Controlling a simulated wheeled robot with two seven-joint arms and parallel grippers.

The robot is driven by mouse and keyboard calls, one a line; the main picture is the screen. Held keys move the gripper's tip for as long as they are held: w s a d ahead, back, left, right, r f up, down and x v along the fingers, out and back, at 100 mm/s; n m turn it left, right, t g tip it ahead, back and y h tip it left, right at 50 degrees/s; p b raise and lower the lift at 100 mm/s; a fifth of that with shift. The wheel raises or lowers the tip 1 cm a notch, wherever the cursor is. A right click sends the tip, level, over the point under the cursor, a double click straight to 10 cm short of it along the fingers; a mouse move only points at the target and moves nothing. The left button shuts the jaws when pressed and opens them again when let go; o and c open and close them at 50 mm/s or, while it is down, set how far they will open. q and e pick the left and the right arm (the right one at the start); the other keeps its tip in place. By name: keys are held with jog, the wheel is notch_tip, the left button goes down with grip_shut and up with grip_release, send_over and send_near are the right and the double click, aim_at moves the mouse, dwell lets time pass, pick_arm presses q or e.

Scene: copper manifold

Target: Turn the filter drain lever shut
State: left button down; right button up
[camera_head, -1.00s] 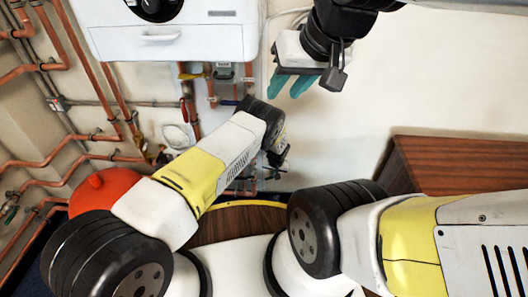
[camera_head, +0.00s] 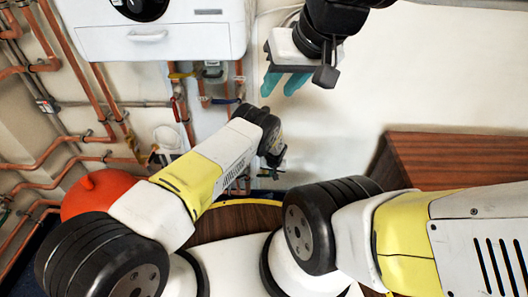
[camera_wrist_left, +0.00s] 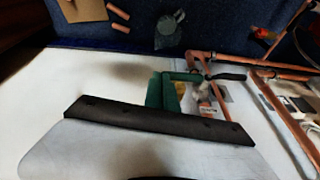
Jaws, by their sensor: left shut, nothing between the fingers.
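My left gripper (camera_wrist_left: 163,92) shows in the left wrist view as green fingers, shut with nothing between them. Just right of its fingertips, a dark lever-like handle (camera_wrist_left: 228,76) lies by a copper pipe. I cannot tell for sure that this is the filter drain lever, nor whether the fingers touch it. In the head view my left forearm and wrist hide the left fingers and the pipework low on the wall. My right gripper (camera_head: 285,82), with teal fingers apart, hangs empty in front of the wall at the top.
A white boiler (camera_head: 150,38) hangs at the upper left, with yellow (camera_head: 185,74), red (camera_head: 175,108) and blue (camera_head: 225,101) handles below. Copper pipes (camera_head: 95,80) line the left wall. A red rounded object (camera_head: 90,195) and a brown wooden box (camera_head: 450,160) flank my arms.

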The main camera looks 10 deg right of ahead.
dwell(0.6)
pick_arm(q)
jog(key=shift+w+a+f, duration=0.1)
jog(key=shift+a, duration=0.35)
jog(key=shift+w+a+f, duration=0.1)
jog(key=shift+a, duration=0.3)
